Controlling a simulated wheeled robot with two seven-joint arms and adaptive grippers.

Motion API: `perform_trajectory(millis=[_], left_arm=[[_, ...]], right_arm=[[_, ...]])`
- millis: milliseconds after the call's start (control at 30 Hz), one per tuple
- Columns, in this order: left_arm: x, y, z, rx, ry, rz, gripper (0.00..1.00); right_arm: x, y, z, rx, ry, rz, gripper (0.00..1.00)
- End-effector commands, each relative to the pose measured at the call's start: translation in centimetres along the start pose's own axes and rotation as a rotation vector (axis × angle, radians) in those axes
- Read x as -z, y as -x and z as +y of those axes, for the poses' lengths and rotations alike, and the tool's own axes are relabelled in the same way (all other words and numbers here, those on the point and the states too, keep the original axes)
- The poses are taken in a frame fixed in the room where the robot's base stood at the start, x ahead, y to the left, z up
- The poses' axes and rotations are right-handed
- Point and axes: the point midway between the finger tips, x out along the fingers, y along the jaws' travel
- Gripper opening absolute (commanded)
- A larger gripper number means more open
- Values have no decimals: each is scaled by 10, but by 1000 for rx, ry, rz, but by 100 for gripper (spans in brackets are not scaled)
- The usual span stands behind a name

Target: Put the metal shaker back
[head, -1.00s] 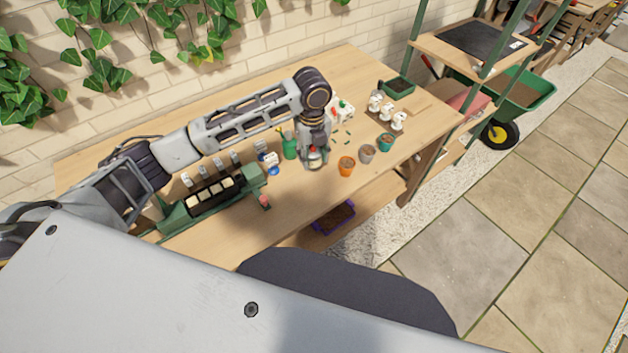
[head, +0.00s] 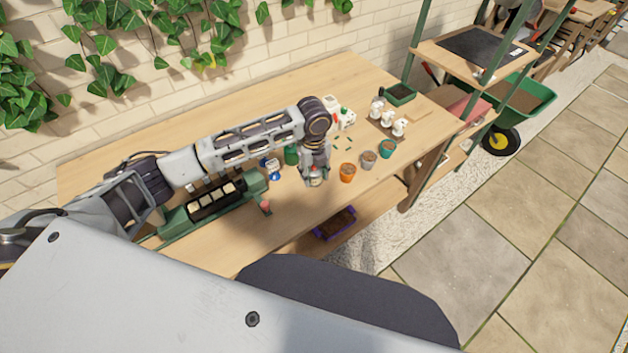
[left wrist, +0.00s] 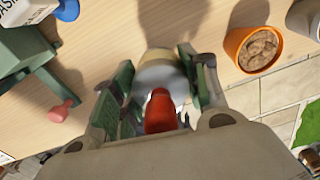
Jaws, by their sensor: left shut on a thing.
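My left gripper (head: 314,181) is over the front part of the wooden bench (head: 215,240), left of the orange pot. In the left wrist view its two green-padded fingers (left wrist: 162,82) are shut on the metal shaker (left wrist: 158,76), which has a silvery body, a pale far end and a red part towards the palm. In the head view only a little of the shaker shows between the fingers. I cannot tell whether it touches the bench. My right gripper is not in view.
An orange pot (head: 347,173) with brown fill stands close to the right, beside a grey pot (head: 368,160) and a teal pot (head: 387,149). A green stand with a dark tray (head: 215,200) is on the left. White figures (head: 388,118) stand farther back.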

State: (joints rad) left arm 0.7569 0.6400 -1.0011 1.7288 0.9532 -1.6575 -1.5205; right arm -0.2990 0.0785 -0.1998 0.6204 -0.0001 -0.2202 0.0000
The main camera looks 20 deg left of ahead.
Motion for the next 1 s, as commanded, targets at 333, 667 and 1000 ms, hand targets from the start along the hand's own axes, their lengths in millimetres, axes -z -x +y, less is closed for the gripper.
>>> perform_trajectory(millis=[333,667,1000], left_arm=[[0,-38,1,0,0,0,27],[0,-40,0,0,-1,0,27],[0,-43,1,0,-1,0,64]], right_arm=[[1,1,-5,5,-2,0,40],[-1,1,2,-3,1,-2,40],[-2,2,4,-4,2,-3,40]])
